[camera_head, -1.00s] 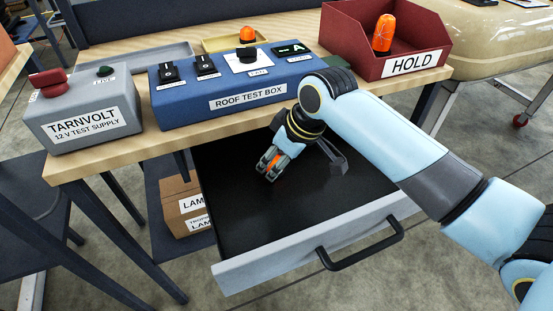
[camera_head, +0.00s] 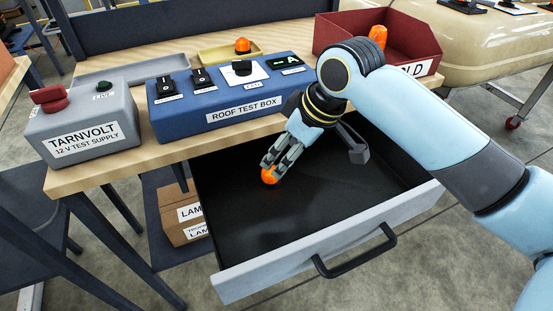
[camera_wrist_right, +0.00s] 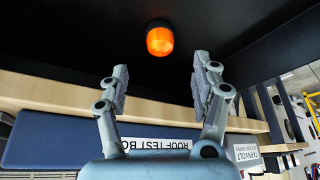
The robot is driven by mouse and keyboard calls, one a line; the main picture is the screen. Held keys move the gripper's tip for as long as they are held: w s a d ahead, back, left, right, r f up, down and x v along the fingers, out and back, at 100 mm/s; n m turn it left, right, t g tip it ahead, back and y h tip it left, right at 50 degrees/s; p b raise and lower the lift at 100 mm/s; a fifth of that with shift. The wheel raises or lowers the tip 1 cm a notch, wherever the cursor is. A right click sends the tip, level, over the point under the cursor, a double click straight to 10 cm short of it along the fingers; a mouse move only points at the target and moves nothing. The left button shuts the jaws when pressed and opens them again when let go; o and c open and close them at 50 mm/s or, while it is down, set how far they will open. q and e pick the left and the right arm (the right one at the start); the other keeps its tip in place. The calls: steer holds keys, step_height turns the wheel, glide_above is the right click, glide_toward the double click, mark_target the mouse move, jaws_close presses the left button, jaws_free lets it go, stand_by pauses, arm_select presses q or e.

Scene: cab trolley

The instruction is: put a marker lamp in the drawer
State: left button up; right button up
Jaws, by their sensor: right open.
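An orange marker lamp (camera_head: 269,176) with a dark base is inside the open drawer (camera_head: 229,241), whose floor is black. My right gripper (camera_head: 273,162) reaches down into the drawer, its fingertips just behind the lamp. In the right wrist view my right gripper (camera_wrist_right: 160,85) is open, and the lamp (camera_wrist_right: 160,40) shows beyond the spread fingertips, with nothing between them. Whether the lamp touches the drawer floor is hard to tell. My left gripper is not in view.
A blue roof test box (camera_head: 228,97) and a grey test supply (camera_head: 84,128) stand on the bench above. Another orange lamp (camera_head: 242,45) is at the yellow tray (camera_head: 213,53). A further lamp (camera_head: 378,34) is in the red HOLD bin (camera_head: 417,47). The drawer's front right is clear.

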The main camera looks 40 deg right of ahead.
steer(key=v, duration=0.4)
steer(key=shift+p, duration=0.3)
